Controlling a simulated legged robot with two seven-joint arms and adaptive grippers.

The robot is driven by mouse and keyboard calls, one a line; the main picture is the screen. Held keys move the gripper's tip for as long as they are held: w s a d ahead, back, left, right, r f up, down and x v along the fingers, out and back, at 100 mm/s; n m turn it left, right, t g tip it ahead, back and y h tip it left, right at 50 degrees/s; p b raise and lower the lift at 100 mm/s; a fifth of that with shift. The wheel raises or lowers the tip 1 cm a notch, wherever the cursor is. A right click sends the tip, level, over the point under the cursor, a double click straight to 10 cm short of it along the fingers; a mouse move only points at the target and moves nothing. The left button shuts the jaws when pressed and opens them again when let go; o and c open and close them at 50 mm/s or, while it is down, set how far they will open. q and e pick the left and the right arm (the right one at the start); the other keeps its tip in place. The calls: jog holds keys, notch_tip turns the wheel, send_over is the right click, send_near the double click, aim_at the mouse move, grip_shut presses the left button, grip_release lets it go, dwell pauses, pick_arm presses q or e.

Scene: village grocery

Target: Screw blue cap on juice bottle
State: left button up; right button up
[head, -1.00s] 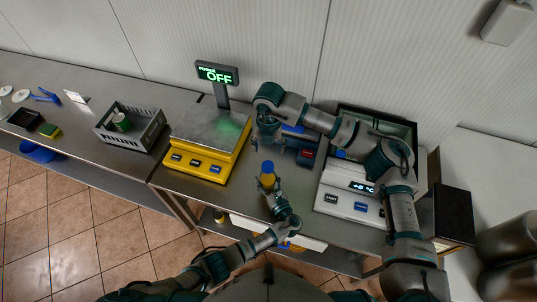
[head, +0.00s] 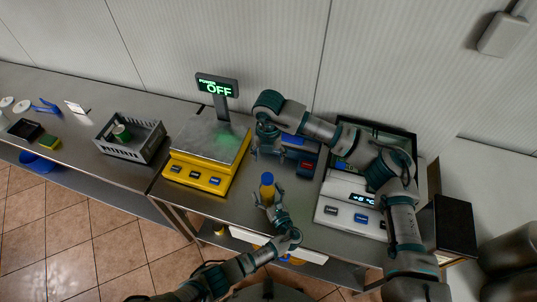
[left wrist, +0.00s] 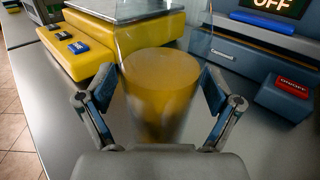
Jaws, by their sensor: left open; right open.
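The juice bottle (head: 267,194) is orange-yellow and stands on the steel counter, with a blue cap (head: 267,179) at its top. I cannot tell how tightly the cap sits. My left gripper (head: 268,200) is open, with its fingers on either side of the bottle. In the left wrist view the bottle (left wrist: 160,88) is a large yellow cylinder between the open fingers, with gaps at both sides; no blue cap shows there. My right gripper (head: 269,155) is open and empty, pointing down behind the bottle and apart from it.
A yellow scale (head: 197,175) with an OFF display (head: 217,86) stands left of the bottle. A dark blue-grey device (head: 306,160) is behind right, and a white scale (head: 345,205) is at right. A grey crate (head: 130,150) is farther left. The counter's front edge is close.

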pick_arm(q)
jog(key=v, duration=1.1)
jog(key=shift+s+d, duration=0.25)
jog(key=shift+d, duration=0.05)
